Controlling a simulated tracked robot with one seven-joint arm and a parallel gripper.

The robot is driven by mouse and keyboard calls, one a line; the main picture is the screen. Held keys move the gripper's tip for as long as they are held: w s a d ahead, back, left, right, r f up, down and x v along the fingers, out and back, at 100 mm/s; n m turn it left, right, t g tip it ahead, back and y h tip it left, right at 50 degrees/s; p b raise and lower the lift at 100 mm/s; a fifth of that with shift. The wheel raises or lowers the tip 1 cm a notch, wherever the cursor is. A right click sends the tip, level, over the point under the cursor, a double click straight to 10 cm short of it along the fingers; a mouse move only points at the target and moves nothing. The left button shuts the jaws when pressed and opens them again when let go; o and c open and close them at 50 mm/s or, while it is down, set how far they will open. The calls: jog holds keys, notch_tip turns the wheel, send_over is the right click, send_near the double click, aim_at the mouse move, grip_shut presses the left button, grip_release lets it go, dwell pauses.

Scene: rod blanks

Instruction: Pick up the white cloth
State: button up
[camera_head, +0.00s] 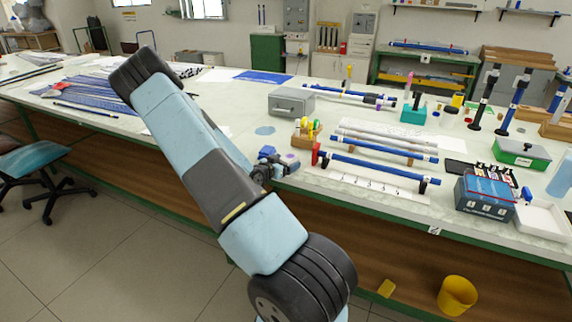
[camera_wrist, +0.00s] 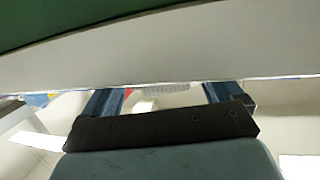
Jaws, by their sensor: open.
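I cannot pick out the white cloth with certainty. In the head view a long pale, whitish strip (camera_head: 388,140) lies on the bench behind the blue rods, but I cannot tell whether it is cloth. My gripper (camera_head: 272,168) is at the bench's near edge, partly hidden by my arm, left of the blue rods. In the wrist view my gripper (camera_wrist: 163,92) has its two blue fingers apart, with nothing seen held between them. A small pale ribbed thing (camera_wrist: 168,88) shows in the gap between the fingers; I cannot tell what it is.
The long bench (camera_head: 405,208) has a green edge. A white tray (camera_head: 541,220) and a blue box (camera_head: 485,195) stand at the right. A grey box (camera_head: 291,102) and a small wooden holder (camera_head: 305,133) stand behind my gripper. A yellow bin (camera_head: 457,296) is below the bench.

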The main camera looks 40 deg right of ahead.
jog(key=shift+w+d+f, duration=0.1)
jog(key=shift+d, duration=0.4)
jog(key=c, duration=1)
jog(key=shift+c, duration=0.2)
